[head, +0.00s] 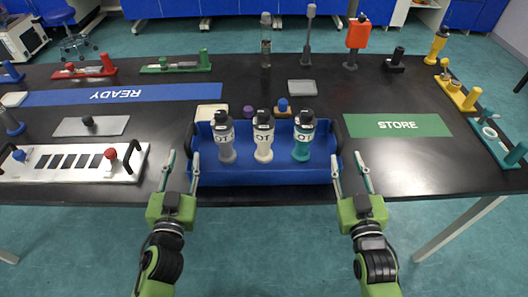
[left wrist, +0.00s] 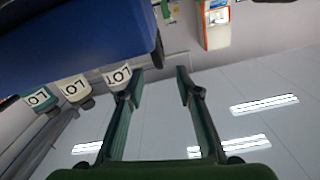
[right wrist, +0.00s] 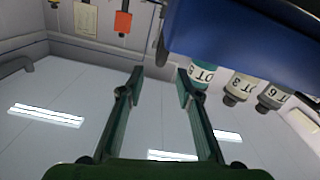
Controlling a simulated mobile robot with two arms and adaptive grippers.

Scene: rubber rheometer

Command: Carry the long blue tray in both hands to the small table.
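The long blue tray (head: 265,177) sits at the front edge of the black table, with dark handles at its two ends. It holds three bottles with labels: a grey one (head: 227,153), a white one (head: 263,153) and a teal one (head: 302,152). My left gripper (head: 181,165) is open and empty just in front of the tray's left end. My right gripper (head: 350,166) is open and empty just in front of its right end. The tray also shows in the left wrist view (left wrist: 70,35) and right wrist view (right wrist: 250,45), apart from the fingers. I cannot make out a small table.
Small items (head: 285,106) stand close behind the tray. Coloured holders line the right edge. Floor in front is clear.

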